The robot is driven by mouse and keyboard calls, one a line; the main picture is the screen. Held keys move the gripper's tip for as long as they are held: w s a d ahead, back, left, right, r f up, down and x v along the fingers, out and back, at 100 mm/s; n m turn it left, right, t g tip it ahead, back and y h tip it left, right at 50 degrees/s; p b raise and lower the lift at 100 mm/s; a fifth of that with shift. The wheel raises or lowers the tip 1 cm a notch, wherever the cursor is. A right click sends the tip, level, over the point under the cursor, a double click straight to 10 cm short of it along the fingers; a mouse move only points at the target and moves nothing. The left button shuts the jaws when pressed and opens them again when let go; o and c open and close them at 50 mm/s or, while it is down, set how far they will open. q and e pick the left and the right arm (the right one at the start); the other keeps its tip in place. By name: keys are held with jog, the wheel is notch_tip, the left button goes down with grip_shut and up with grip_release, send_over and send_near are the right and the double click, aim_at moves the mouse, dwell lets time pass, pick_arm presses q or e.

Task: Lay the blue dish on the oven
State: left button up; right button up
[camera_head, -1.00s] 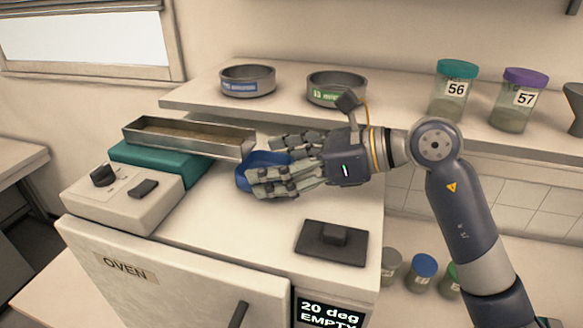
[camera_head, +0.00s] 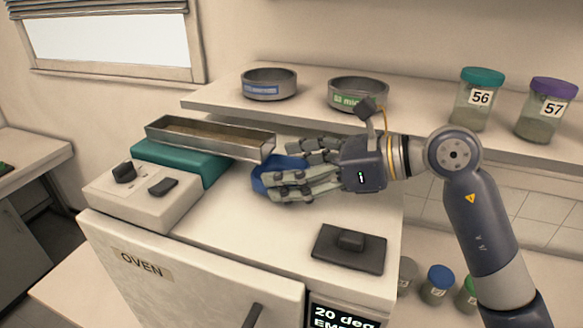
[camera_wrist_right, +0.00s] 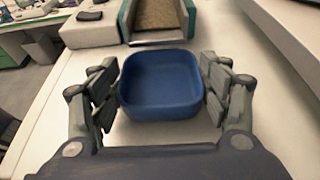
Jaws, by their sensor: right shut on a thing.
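The blue dish (camera_head: 262,180) is at the top of the white oven (camera_head: 200,255), beside the metal trough. It looks square with rounded corners and empty in the right wrist view (camera_wrist_right: 160,85). My right gripper (camera_head: 300,172) is shut on the dish, with its fingers on two opposite sides; it also shows in the right wrist view (camera_wrist_right: 160,92). The dish looks level, at or very near the oven top; I cannot tell whether it touches. My left gripper is not in view.
A metal trough (camera_head: 210,137) on a teal base stands behind the dish, next to a white control box (camera_head: 140,190). A black pad (camera_head: 349,250) lies at the oven's front right. Grey round pans (camera_head: 269,85) and labelled jars (camera_head: 478,100) stand on the shelf.

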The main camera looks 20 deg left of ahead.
jog(key=shift+f+b, duration=0.3)
jog(key=o, duration=1.1)
jog(key=shift+o, duration=0.2)
jog(key=v, duration=1.2)
jog(key=shift+s, duration=0.1)
